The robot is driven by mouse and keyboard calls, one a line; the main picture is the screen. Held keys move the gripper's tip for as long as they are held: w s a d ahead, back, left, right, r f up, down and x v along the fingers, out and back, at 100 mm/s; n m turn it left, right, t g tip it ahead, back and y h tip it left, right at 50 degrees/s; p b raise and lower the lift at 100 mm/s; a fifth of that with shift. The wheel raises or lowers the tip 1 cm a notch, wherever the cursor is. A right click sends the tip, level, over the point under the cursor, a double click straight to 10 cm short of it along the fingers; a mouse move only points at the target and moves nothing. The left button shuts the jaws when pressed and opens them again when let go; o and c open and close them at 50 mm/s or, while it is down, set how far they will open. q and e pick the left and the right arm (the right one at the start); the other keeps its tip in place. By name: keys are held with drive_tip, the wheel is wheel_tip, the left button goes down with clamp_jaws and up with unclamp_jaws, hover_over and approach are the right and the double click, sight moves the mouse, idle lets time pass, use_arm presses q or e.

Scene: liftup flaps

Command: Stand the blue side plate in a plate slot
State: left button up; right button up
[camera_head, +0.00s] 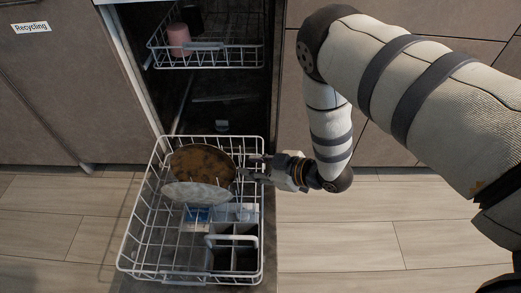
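A pale, slightly bluish plate (198,193) leans in the lower dishwasher rack, in front of a brown mottled plate (203,162). It is the nearest match to the blue side plate. My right gripper (247,168) reaches in from the right over the rack's right side, its fingers pointing left at the brown plate's right edge. Its two fingers look apart with nothing clearly between them; whether they touch a plate is hard to tell. The plate slots are mostly hidden by the plates. My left gripper is out of view.
The lower rack (128,240) is pulled out over the wood floor. A grey cutlery basket (232,240) fills its front right, with a small blue item (197,214) behind it. The upper rack (205,62) holds a pink cup (179,40) and a dark cup.

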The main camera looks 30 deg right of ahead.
drive_tip(key=v, duration=0.4)
drive_tip(key=shift+f, duration=0.1)
